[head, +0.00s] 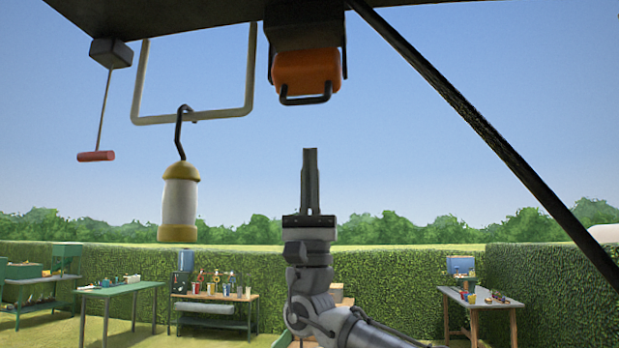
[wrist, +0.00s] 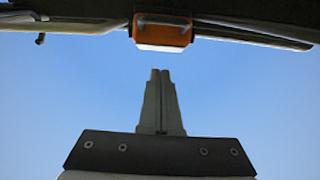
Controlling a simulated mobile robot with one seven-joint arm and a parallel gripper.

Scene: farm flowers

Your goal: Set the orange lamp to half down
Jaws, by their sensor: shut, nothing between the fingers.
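The orange lamp (head: 307,71) hangs in a dark bracket under the dark overhead panel, with a black handle bar (head: 306,99) along its lower edge. In the wrist view the orange lamp (wrist: 162,31) shows at the top centre, with a pale lit-looking face. My gripper (head: 310,152) points straight up below the lamp, shut and empty. Its fingertips are apart from the handle, with sky showing between them. In the wrist view my gripper (wrist: 160,72) is also shut, its tips a little below the lamp in the picture.
A yellow and white lantern (head: 180,205) hangs by a hook from a cream bar (head: 194,117) on the left. A red pull handle (head: 96,156) hangs on a cord farther left. A dark diagonal strut (head: 490,140) crosses the right. Tables and hedges stand far back.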

